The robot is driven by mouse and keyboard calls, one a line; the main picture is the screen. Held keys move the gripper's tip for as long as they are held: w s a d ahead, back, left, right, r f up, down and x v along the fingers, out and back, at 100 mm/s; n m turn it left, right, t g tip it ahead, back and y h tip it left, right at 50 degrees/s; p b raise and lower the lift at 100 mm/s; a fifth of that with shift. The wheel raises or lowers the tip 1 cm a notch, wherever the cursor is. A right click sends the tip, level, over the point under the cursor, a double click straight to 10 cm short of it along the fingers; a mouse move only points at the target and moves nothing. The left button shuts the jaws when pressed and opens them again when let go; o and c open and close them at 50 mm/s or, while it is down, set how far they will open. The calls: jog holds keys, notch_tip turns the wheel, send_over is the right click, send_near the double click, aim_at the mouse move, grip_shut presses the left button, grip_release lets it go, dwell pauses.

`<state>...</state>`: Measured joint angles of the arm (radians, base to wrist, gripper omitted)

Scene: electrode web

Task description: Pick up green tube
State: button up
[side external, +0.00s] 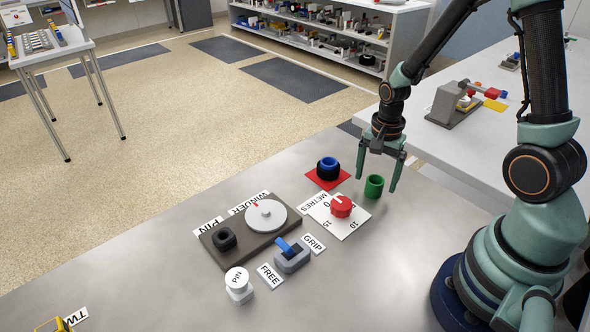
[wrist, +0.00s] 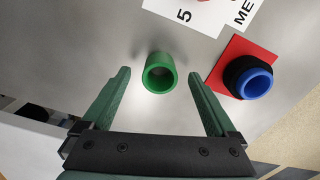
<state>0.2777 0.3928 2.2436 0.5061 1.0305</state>
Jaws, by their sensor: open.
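The green tube (side external: 374,187) is a short hollow cylinder standing upright on the grey table, beside the white dial card. It also shows in the wrist view (wrist: 159,73), with its open top facing the camera. My gripper (side external: 378,177) is open and points down at the tube. In the wrist view my two green fingers (wrist: 160,76) lie to either side of the tube, with a gap on each side. In the side view the fingers reach down on both sides of it. I cannot tell exactly how far down the fingertips reach.
A black and blue ring piece (side external: 327,168) stands on a red square (side external: 313,178) near the tube. A red knob (side external: 341,206) sits on the white dial card (side external: 352,226). The winder board (side external: 228,250) and a blue-handled clamp (side external: 292,257) stand further left.

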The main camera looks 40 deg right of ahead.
jog(key=shift+f, duration=0.9)
jog(key=c, duration=1.4)
jog(key=shift+r, duration=0.1)
